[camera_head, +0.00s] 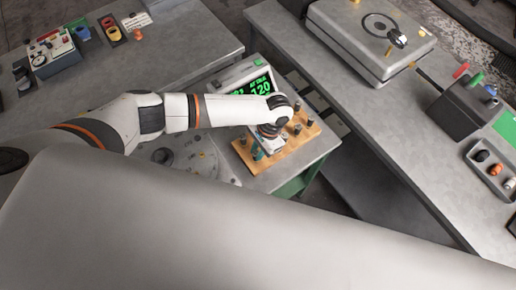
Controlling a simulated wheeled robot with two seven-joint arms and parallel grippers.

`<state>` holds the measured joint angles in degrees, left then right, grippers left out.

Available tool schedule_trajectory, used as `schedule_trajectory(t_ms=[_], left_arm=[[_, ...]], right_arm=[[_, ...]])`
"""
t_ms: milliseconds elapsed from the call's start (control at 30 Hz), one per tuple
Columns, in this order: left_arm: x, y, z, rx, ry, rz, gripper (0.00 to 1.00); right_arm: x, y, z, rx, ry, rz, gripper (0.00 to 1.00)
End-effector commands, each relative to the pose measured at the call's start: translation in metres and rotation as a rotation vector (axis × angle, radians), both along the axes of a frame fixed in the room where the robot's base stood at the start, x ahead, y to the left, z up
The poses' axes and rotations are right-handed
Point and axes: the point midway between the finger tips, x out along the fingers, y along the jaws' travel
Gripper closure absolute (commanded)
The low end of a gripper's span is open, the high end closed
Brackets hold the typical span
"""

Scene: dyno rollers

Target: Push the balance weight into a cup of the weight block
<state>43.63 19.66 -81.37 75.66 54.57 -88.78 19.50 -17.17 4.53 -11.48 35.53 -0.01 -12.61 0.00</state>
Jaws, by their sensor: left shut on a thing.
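The weight block (297,143) is a light wooden slab near the right corner of the left bench, with several small dark upright pieces standing along it. My left arm comes in from the left, and its gripper (259,151) points down over the left part of the block. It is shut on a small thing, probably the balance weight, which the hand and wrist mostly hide. I cannot tell whether that thing is inside a cup or above it. The cups under the hand are hidden. My right gripper is out of view.
A display box (258,86) with green digits stands just behind the block. A round grey plate (180,155) lies left of it. On the right bench (385,150) are a grey case (350,38), a dark box (462,107) and a tray (470,165). A gap separates the benches.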

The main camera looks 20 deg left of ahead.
Motion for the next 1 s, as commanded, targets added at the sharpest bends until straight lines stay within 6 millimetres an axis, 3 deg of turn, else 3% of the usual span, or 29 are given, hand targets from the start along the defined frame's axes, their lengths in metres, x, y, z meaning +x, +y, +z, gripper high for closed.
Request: schedule_trajectory(t_ms=[333,367,500,833,1000], left_arm=[[0.000,0.000,-0.007,-0.001,0.001,0.000,1.00],[0.000,0.000,-0.007,-0.001,0.001,0.000,0.77],[0.000,0.000,-0.006,0.000,0.000,0.000,0.54],[0.001,-0.001,-0.004,-0.001,-0.001,0.000,0.53],[0.006,-0.005,0.015,-0.003,-0.002,0.000,0.53]], right_arm=[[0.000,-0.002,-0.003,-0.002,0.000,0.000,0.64],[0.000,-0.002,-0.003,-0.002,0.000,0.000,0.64],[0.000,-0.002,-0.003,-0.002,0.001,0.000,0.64],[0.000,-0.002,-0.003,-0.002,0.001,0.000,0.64],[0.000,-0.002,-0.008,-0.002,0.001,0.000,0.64]])
